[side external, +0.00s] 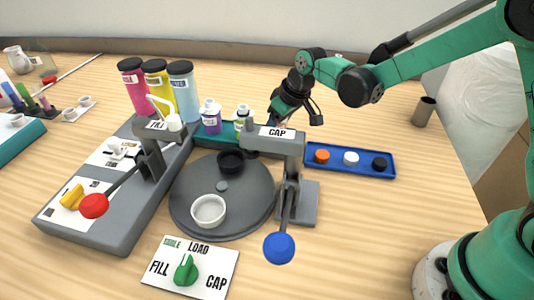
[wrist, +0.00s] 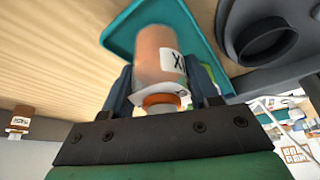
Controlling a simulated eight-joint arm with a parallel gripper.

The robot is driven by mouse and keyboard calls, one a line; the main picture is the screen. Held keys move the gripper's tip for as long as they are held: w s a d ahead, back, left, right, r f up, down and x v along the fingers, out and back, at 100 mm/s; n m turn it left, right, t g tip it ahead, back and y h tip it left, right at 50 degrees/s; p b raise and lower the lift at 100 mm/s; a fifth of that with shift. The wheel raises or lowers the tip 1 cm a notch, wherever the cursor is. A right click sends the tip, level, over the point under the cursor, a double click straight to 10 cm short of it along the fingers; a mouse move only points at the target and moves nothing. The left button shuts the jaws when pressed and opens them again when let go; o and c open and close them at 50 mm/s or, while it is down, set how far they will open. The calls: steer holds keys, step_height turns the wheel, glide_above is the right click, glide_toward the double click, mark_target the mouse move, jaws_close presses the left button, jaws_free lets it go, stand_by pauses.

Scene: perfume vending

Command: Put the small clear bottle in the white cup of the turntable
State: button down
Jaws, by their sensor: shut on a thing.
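The turntable (side external: 190,186) is a grey disc holding an empty white cup (side external: 208,210) at its front and a black cup (side external: 231,161) at its back. My gripper (side external: 290,112) is behind the CAP stand, above the right end of the teal tray (side external: 212,136). In the wrist view, its dark fingers are shut on a small bottle (wrist: 160,55). The bottle looks orange-tinted and see-through there, with a white label and an orange neck. It is mostly hidden in the side view.
The CAP stand (side external: 272,142) with a blue-knobbed lever and the FILL stand (side external: 158,150) with a red knob flank the turntable. Purple (side external: 210,117) and yellowish (side external: 241,117) bottles stand on the teal tray. A blue tray (side external: 350,172) holds caps at right.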

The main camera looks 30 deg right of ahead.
step_height(320, 180, up, 19)
steer(key=s+a+n+g+y, duration=0.15)
steer(key=s+a, duration=0.35)
steer(key=a, duration=0.5)
steer(key=s+a+n+t, duration=0.1)
steer(key=s+a+n, duration=0.25)
steer(key=a, duration=0.65)
steer(key=shift+g, duration=0.25)
steer(key=f, duration=1.5)
steer(key=shift+s+a+f, duration=0.15)
steer(key=shift+s, duration=0.25)
steer(key=shift+f, duration=2.1)
steer(key=shift+f, duration=0.1)
steer(key=shift+c, duration=1.1)
jaws_free()
